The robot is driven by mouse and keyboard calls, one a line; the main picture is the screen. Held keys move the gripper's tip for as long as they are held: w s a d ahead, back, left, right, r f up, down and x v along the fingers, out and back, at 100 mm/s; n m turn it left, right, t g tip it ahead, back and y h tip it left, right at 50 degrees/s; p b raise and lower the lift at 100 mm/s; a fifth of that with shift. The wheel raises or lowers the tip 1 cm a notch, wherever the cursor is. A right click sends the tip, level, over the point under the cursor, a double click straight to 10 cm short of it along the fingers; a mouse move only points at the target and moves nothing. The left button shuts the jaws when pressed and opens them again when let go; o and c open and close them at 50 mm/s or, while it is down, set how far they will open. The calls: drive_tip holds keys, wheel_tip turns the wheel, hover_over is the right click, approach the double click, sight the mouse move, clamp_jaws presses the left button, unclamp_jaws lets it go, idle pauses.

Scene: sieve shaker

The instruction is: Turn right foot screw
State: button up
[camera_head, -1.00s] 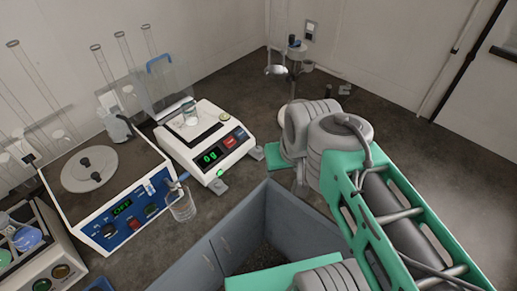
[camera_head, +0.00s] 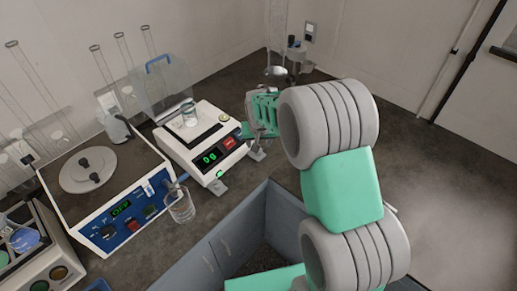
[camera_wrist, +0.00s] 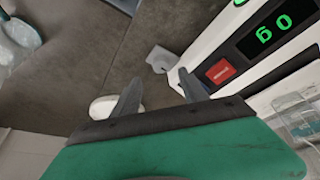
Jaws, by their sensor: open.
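The white balance (camera_head: 190,150) stands on the dark bench, its display lit green. Its right foot screw (camera_head: 257,155), a small grey tab, sticks out at the front right corner. The left foot screw (camera_head: 219,187) is at the front left. In the wrist view the right foot screw (camera_wrist: 158,60) shows beyond and between my fingertips, close to the balance's red button (camera_wrist: 220,72). My gripper (camera_wrist: 160,74) is open and empty, apart from the screw. In the head view my green gripper body (camera_head: 262,112) is beside the balance's right side; its fingertips are hard to make out.
A stand (camera_head: 290,60) is behind my gripper. In the wrist view a white rounded object (camera_wrist: 103,107) lies near the left finger. Bench right of my arm looks clear.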

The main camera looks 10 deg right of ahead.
drive_tip(key=p+x, duration=0.2)
drive_tip(key=x, duration=0.5)
drive_tip(key=shift+w+f, duration=0.3)
drive_tip(key=shift+w, duration=0.05)
drive_tip(key=shift+c, duration=0.2)
clamp_jaws()
